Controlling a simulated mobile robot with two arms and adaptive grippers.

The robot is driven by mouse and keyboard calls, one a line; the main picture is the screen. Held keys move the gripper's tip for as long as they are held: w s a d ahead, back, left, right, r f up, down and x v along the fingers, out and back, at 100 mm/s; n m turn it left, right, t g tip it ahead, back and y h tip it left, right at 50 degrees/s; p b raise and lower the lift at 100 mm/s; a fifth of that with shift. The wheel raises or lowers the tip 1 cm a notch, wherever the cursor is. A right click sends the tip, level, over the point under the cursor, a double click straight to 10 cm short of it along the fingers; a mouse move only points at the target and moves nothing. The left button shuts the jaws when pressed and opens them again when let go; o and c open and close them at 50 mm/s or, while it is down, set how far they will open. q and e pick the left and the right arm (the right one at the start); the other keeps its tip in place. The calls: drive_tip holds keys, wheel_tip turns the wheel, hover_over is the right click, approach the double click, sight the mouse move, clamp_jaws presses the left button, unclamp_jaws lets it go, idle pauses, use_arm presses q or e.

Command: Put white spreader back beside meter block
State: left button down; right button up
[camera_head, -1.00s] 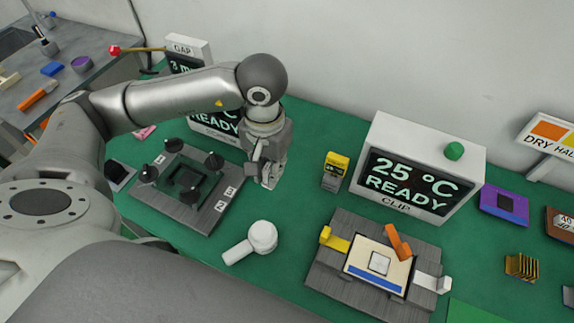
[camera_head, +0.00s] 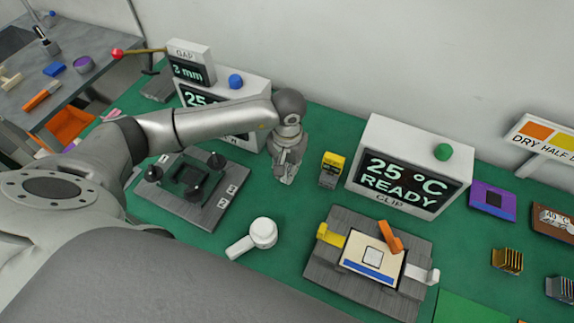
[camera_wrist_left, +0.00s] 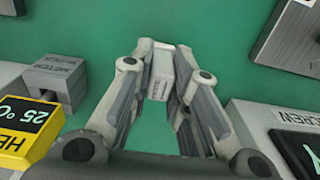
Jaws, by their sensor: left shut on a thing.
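My left gripper (camera_head: 286,172) points down at the green table, left of the yellow meter. It also shows in the left wrist view (camera_wrist_left: 160,85), shut on a small whitish block-like piece, the white spreader (camera_wrist_left: 162,72), between its fingertips. The grey meter block (camera_wrist_left: 55,76), with its label, lies to the left in the wrist view, beside the yellow meter (camera_wrist_left: 28,125). In the head view the yellow meter (camera_head: 334,163) stands right of the gripper. The spreader is mostly hidden there by the fingers. My right gripper is not in view.
A white display box (camera_head: 410,165) reading 25 °C stands right of the meter. A grey clip fixture (camera_head: 335,275) is in front of it. A grey screw fixture (camera_head: 205,205) is left of my gripper. A white round-headed piece (camera_head: 262,233) lies between. Green table between them is clear.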

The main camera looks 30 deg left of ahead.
sight(287, 167)
use_arm(q)
drive_tip(key=shift+f+b, duration=0.2)
drive_tip(key=shift+b, duration=0.1)
drive_tip(key=c, duration=1.4)
unclamp_jaws()
drive_tip(key=shift+r, duration=0.1)
drive_tip(key=shift+o, duration=0.2)
drive_tip(key=shift+r, duration=0.3)
wheel_tip(287, 167, up, 12)
drive_tip(key=b, duration=0.2)
drive_tip(key=shift+f, duration=0.15)
